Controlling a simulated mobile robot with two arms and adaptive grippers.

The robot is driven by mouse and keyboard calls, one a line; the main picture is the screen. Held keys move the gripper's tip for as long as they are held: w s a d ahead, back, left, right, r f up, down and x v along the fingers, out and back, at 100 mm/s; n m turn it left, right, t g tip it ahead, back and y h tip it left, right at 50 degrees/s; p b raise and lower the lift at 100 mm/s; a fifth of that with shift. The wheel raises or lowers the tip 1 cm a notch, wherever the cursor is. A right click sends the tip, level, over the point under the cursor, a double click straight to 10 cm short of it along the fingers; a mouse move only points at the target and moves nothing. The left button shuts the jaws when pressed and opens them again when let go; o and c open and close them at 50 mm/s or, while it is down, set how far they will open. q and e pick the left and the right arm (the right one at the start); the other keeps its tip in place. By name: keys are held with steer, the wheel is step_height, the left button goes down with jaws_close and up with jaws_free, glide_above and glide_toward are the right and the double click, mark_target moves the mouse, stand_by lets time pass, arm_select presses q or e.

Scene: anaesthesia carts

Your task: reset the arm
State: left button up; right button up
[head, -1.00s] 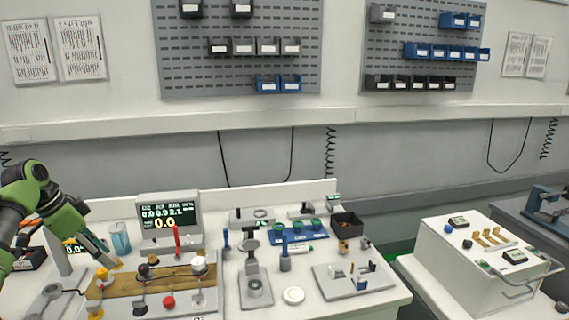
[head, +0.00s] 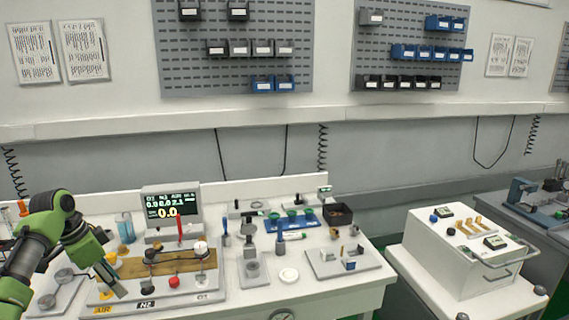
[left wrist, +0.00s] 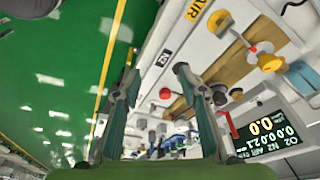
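My left gripper (head: 112,278) is at the lower left in the head view, over the left edge of the gas panel (head: 185,290) with its AIR, N2 and O2 labels. In the left wrist view my left gripper (left wrist: 156,72) has its two fingers apart, with nothing between them. The panel's wooden strip (head: 165,262) and knobs, among them a red knob (head: 174,282), lie to the right of the gripper. Whether the fingertips touch the panel cannot be told. My right gripper is not in view.
A monitor (head: 171,207) stands behind the panel. Small holders, a white disc (head: 288,275) and a grey plate (head: 345,264) sit on the bench to the right. A white cart (head: 465,262) stands further right. Green floor (left wrist: 55,75) is free at left in the wrist view.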

arm_select(q)
steer(key=s+d+f+y, duration=0.1)
steer(key=s+d+f, duration=0.55)
steer(key=f, duration=0.25)
steer(key=s+d+f+y, duration=0.1)
steer(key=s+d+f, duration=0.4)
steer(key=d+f, duration=0.4)
steer(key=s+d+f+n, duration=0.1)
steer(key=s+d+f, duration=0.2)
steer(key=s, duration=0.3)
steer(key=s+d+f+n, duration=0.1)
steer(key=s+d+f, duration=0.15)
steer(key=s, duration=0.35)
steer(key=s+d+r+n+t, duration=0.1)
steer(key=s+r+n, duration=0.2)
steer(key=s, duration=0.5)
steer(key=s+r+n, duration=0.2)
steer(key=s, duration=0.5)
step_height(320, 180, down, 26)
steer(key=s+r+g, duration=0.1)
steer(key=s, duration=0.1)
steer(key=s+a+f+g, duration=0.1)
steer(key=s+a+f, duration=0.1)
steer(key=s+f, duration=1.5)
steer(key=shift+a+f, duration=0.15)
steer(key=shift+a, duration=0.1)
steer(key=shift+a, duration=0.1)
